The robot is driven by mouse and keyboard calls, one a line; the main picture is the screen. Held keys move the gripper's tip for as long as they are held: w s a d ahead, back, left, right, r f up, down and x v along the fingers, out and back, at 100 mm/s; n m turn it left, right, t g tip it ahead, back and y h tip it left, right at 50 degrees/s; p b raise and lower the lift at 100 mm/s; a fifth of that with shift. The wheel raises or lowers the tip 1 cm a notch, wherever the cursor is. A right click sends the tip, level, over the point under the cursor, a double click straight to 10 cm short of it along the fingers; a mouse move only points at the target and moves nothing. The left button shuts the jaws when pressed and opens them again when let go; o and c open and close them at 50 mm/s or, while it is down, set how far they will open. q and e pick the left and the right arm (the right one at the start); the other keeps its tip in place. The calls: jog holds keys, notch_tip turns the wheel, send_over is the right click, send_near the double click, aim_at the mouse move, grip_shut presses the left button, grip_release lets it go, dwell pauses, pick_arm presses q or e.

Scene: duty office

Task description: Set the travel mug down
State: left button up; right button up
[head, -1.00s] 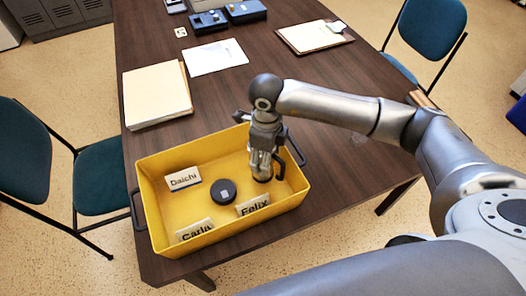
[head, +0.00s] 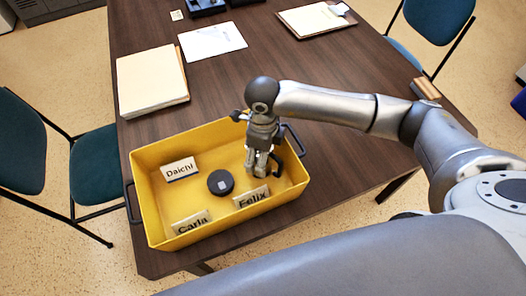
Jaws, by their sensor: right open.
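My right gripper (head: 262,170) points down into the right part of the yellow tray (head: 155,222), close above the Felix name plate. It is open. Grey and dark parts crowd around its fingertips, and I cannot tell whether a travel mug stands among them. No travel mug shows clearly elsewhere. A low black round object (head: 220,182) with a pale square on top lies in the middle of the tray, left of the gripper and apart from it. My left gripper is not in view.
The Daichi plate (head: 180,169), Carla plate (head: 191,222) and Felix plate (head: 251,197) are in the tray on the dark table (head: 240,85). A thick folder (head: 151,80), papers (head: 212,42) and a clipboard (head: 316,19) lie behind. Chairs flank the table.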

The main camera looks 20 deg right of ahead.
jog(key=shift+a+r, duration=0.1)
jog(key=shift+r, duration=0.15)
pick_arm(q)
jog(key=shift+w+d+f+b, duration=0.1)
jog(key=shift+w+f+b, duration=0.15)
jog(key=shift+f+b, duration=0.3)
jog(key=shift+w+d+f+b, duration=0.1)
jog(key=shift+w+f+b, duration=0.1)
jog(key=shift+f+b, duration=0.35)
pick_arm(e)
notch_tip(320, 180, up, 12)
jog(key=shift+f, duration=0.15)
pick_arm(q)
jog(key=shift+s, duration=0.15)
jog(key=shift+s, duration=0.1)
pick_arm(e)
jog(key=shift+s+f, duration=0.1)
